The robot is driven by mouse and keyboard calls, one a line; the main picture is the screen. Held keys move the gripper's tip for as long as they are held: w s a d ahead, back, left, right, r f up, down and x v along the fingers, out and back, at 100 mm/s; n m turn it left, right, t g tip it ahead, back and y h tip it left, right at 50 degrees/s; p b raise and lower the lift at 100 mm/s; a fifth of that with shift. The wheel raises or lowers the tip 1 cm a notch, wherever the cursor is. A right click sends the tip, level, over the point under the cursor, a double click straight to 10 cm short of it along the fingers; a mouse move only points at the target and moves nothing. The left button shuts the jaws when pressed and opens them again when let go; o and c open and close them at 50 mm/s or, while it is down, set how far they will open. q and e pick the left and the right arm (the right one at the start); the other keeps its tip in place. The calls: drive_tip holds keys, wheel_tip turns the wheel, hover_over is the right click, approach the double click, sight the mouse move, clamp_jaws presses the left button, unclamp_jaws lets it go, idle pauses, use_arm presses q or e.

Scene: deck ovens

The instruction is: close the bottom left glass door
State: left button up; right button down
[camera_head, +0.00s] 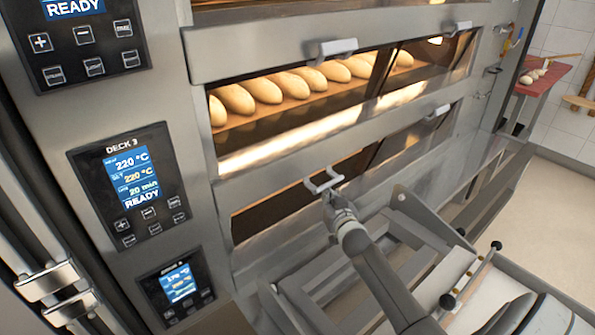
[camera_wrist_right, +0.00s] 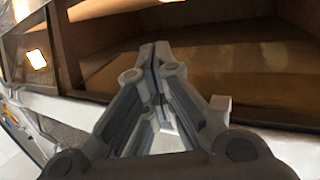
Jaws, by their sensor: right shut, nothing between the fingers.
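The bottom left glass door lies under the lower steel front band, where a dark brown chamber (camera_head: 275,215) shows in the head view. The same chamber fills the right of the wrist view (camera_wrist_right: 240,65). How far the glass is tilted I cannot tell. A bar handle (camera_head: 323,182) stands on the band above it, and its pale end seems to show in the wrist view (camera_wrist_right: 221,103). My right gripper (camera_head: 331,198) is right at the handle's lower side, and in the wrist view its fingertips (camera_wrist_right: 150,52) meet, empty, in front of the chamber. Contact is unclear. My left gripper is out of view.
Bread loaves (camera_head: 290,84) lie in the deck above. Control panels (camera_head: 133,187) line the left. A darker pane with a light reflection (camera_wrist_right: 37,60) stands beside the chamber in the wrist view.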

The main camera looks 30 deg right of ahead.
sight(328, 185)
drive_tip(key=shift+w+r, duration=0.15)
drive_tip(key=shift+r, duration=0.45)
drive_tip(key=shift+d+r+p, duration=0.1)
drive_tip(key=shift+r+p, duration=1.55)
drive_tip(key=shift+p, duration=0.05)
drive_tip(key=shift+f, duration=0.25)
drive_tip(key=shift+s+a, duration=0.3)
drive_tip(key=shift+a, duration=0.05)
drive_tip(key=f+p+v, duration=0.1)
drive_tip(key=p+v, duration=0.2)
drive_tip(key=v, duration=0.3)
drive_tip(key=shift+s+f, duration=0.35)
drive_tip(key=shift+s, duration=0.1)
